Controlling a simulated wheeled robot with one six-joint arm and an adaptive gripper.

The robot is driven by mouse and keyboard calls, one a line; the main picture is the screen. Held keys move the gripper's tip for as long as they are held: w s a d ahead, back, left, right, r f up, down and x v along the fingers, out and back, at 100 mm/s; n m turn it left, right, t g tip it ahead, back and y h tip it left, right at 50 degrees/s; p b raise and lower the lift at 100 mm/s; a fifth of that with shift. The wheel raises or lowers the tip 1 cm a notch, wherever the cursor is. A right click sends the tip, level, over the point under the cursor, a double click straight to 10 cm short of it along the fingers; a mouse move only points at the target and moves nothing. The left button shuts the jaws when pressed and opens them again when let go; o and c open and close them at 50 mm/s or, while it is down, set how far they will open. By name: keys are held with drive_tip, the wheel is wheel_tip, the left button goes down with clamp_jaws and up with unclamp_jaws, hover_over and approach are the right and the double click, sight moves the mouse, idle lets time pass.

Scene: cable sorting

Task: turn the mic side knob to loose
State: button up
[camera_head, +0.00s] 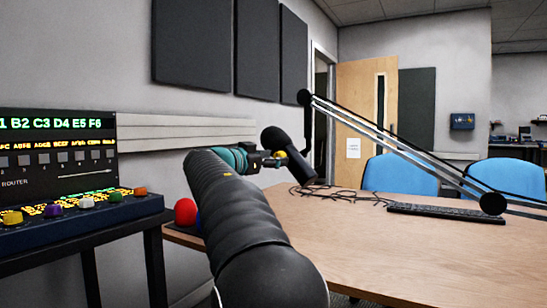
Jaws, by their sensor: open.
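The black microphone (294,160) hangs tilted at the near end of the boom arm (390,145), above the table. My gripper (272,158) is at the left side of the microphone, its fingers open and close to it. A small yellow spot shows between the fingers and the microphone; I cannot tell whether it is the side knob or part of my gripper. The side knob is not clearly visible, and contact with it cannot be told. My dark arm reaches up from the bottom middle of the picture.
Tangled cables (345,194) and a keyboard (444,213) lie on the wooden table (400,250). A router console (65,215) with coloured knobs stands left. Blue chairs (400,175) stand behind the table.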

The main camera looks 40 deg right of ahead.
drive_tip(key=shift+w+d, duration=0.1)
drive_tip(key=shift+d, duration=0.35)
clamp_jaws()
drive_tip(key=shift+a, duration=0.1)
